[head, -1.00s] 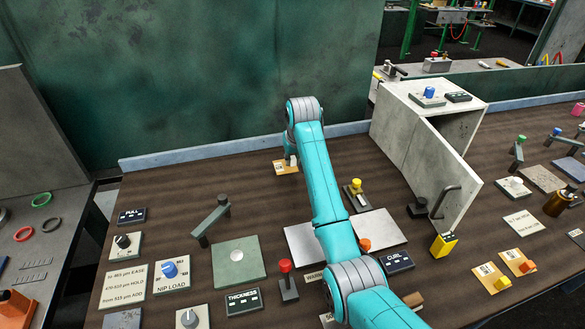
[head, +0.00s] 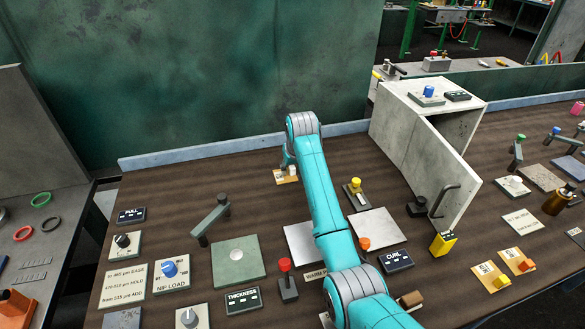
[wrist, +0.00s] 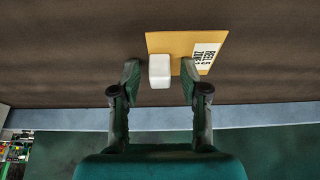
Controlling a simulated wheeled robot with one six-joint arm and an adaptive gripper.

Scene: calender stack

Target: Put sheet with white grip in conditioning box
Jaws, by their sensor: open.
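The tan sheet (head: 284,180) lies flat on the brown bench near its back edge, in the middle of the head view. In the wrist view the sheet (wrist: 180,44) shows a printed label and a white block grip (wrist: 159,71). My gripper (wrist: 160,78) is open, with one finger on each side of the white grip; a small gap shows at both sides. In the head view my arm partly hides the gripper and the sheet. The grey conditioning box (head: 398,130) stands at the right, its door (head: 440,175) swung open; its inside is mostly hidden.
A yellow-knobbed device (head: 356,194) and pale plates (head: 376,228) lie between the sheet and the box. Two other tan sheets (head: 483,270) lie front right.

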